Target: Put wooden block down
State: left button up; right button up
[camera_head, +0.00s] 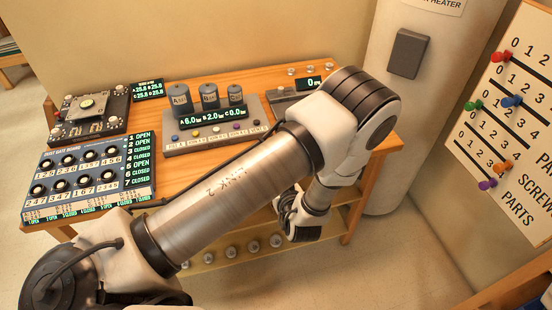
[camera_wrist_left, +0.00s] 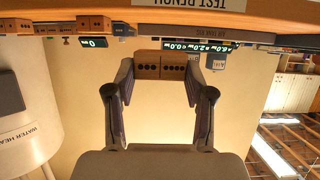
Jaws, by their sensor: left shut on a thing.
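In the left wrist view, which is upside down, a brown wooden block (camera_wrist_left: 161,65) with rows of dark holes sits between the two fingertips of my left gripper (camera_wrist_left: 162,78). The fingers touch or nearly touch its two ends, and the gripper is shut on it. In the head view my left arm reaches across the bench from the left and bends down. My left gripper (camera_head: 300,218) is low in front of the bench's right part. The block cannot be made out in the head view. My right gripper is in neither view.
The wooden bench (camera_head: 190,75) carries a switch board (camera_head: 90,180), a scale console with grey weights (camera_head: 208,98) and small displays. Several brown blocks (camera_wrist_left: 95,25) show along the bench in the wrist view. A lower shelf (camera_head: 235,257) holds round knobs. A water heater (camera_head: 405,100) stands right.

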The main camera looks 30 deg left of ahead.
pick_arm(q)
jog(key=w+a+b, duration=0.1)
jog(key=w+a, duration=0.1)
jog(key=w, duration=0.1)
jog(key=w+a+f+b, duration=0.1)
jog(key=w+a, duration=0.2)
jog(key=w, duration=0.1)
jog(key=w+a+b, duration=0.1)
jog(key=w+a, duration=0.1)
jog(key=w, duration=0.2)
jog(key=shift+w+a+f, duration=0.1)
jog(key=shift+a+f, duration=0.2)
jog(key=shift+f, duration=0.05)
notch_tip(320, 180, down, 3)
jog(key=b, duration=0.2)
jog(key=shift+f+b, duration=0.15)
jog(key=shift+b, duration=0.2)
jog(key=shift+w, duration=0.2)
jog(key=shift+s+f, duration=0.1)
jog(key=shift+s, duration=0.05)
jog(key=o, duration=1)
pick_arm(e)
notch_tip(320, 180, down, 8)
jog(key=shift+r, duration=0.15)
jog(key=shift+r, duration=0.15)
